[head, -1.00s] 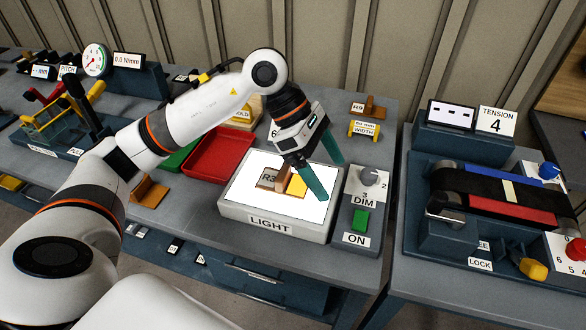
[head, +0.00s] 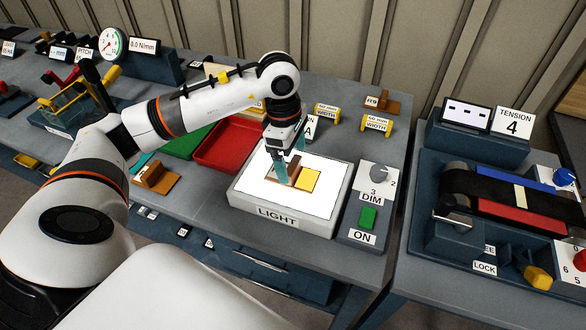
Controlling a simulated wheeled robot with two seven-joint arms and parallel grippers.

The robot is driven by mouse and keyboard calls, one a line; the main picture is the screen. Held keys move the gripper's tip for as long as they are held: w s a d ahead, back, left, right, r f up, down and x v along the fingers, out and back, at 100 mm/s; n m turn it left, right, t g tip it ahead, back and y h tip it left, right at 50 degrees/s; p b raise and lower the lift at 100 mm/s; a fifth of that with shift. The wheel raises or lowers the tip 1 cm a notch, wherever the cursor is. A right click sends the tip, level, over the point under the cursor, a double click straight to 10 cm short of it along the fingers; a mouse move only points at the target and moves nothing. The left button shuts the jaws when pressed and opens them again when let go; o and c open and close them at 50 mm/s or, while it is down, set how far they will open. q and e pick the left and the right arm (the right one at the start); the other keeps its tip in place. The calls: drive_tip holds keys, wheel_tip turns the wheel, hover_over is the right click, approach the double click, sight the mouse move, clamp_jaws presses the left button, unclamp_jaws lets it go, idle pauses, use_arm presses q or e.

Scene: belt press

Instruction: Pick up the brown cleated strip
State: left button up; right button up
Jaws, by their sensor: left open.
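A brown cleated strip (head: 273,171) lies on the lit white panel of the light box (head: 240,203), beside a yellow square piece (head: 310,180). My left gripper (head: 288,172) points down over this strip, with its open teal fingers around the strip's raised cleat. The fingers hide part of the strip, and I cannot tell whether they touch it. Similar brown cleated pieces lie on the bench to the left (head: 155,179) and at the back right, by a label (head: 383,104). My right gripper is not in view.
A red tray (head: 228,145) is left of the light box. A dimmer panel (head: 373,200) with a green button is to its right. Two yellow width pieces (head: 327,111) (head: 377,123) stand behind. The belt press (head: 505,200) is at far right.

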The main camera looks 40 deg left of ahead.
sight(293, 164)
use_arm(q)
wheel_tip(293, 164, down, 3)
drive_tip(key=shift+w+f, duration=0.1)
drive_tip(key=shift+f, duration=0.1)
drive_tip(key=shift+d, duration=0.1)
drive_tip(key=c, duration=1.2)
wheel_tip(293, 164, up, 9)
drive_tip(key=shift+w+b, duration=0.1)
drive_tip(key=shift+b, duration=0.5)
drive_tip(key=shift+r, duration=0.55)
